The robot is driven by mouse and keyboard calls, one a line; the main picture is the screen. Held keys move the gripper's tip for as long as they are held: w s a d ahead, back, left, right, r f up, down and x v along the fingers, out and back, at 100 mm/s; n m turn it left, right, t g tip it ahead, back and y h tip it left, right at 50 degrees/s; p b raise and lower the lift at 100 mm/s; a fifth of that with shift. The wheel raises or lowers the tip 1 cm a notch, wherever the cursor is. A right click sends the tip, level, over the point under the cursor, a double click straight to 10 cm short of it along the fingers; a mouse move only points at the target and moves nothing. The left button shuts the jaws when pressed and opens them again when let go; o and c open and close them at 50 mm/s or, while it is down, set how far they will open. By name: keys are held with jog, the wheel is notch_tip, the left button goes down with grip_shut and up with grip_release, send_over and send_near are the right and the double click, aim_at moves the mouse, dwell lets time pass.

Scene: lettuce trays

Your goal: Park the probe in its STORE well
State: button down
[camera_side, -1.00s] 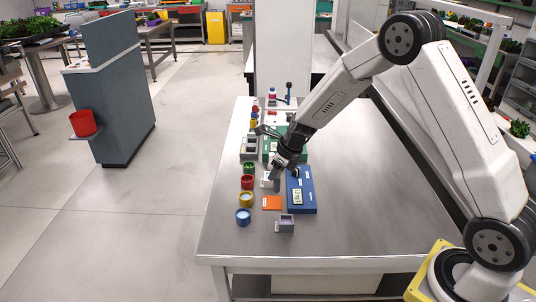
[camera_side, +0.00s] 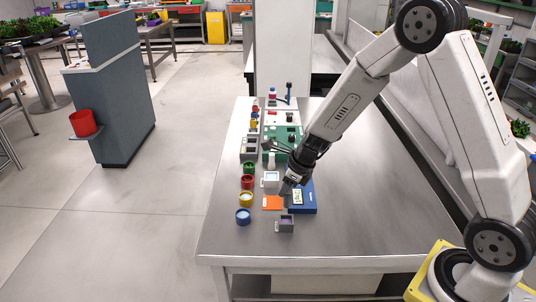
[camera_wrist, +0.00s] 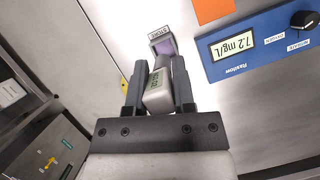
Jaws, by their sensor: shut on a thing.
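The STORE well (camera_wrist: 163,44) is a small grey square holder with a purple inside and a label reading STORE. It lies just beyond the probe's far end in the wrist view; I cannot tell the height gap. In the side view the well (camera_side: 285,224) stands on the bench, nearer the camera than my gripper (camera_side: 287,188), which is over the left edge of the blue meter. The probe's tip is hard to make out there.
The blue meter (camera_wrist: 235,75) reads 7.2 mg/L. An orange square (camera_side: 272,203) lies beside it. Green, red, yellow and blue (camera_side: 243,217) cups line the left. A white square container (camera_side: 270,180) and a green unit (camera_side: 282,140) stand farther back. The bench front is clear.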

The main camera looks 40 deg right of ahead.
aim_at(285, 199)
jog(key=shift+f, duration=2.4)
jog(key=shift+f, duration=1.85)
jog(key=shift+c, duration=1.8)
grip_release()
jog(key=shift+r, duration=0.15)
jog(key=shift+r, duration=3.6)
jog(key=shift+r, duration=4.4)
